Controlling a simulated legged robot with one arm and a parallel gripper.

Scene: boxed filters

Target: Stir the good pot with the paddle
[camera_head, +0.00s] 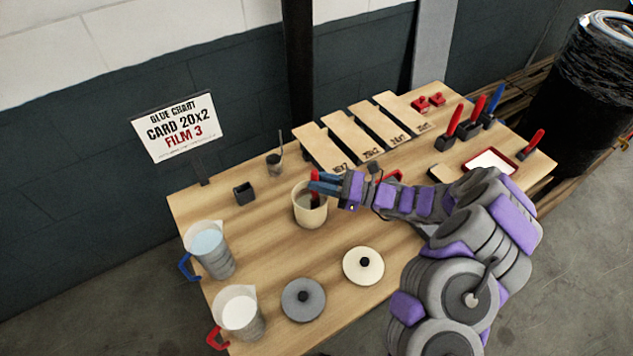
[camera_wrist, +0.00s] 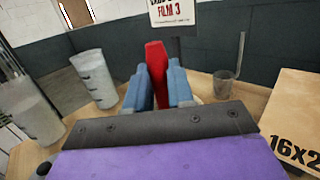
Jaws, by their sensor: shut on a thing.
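A cream pot (camera_head: 309,217) stands on the wooden table, left of the sample boards. My gripper (camera_head: 325,184) is shut on the red handle of a paddle (camera_head: 315,174), over the pot's opening. The handle is upright, and the paddle's lower end reaches down into the pot, where its tip is hidden. In the wrist view the red handle (camera_wrist: 156,70) stands between my blue fingers (camera_wrist: 158,88), and the pot is mostly hidden behind them.
Blue-handled (camera_head: 211,256) and red-handled (camera_head: 240,316) pitchers stand front left. A grey lid (camera_head: 303,300) and cream lid (camera_head: 363,266) lie in front. A small glass (camera_head: 274,165) and dark cup (camera_head: 244,193) stand behind. Red- and blue-handled tools (camera_head: 470,120) stand right. A sign (camera_head: 175,128) rises back left.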

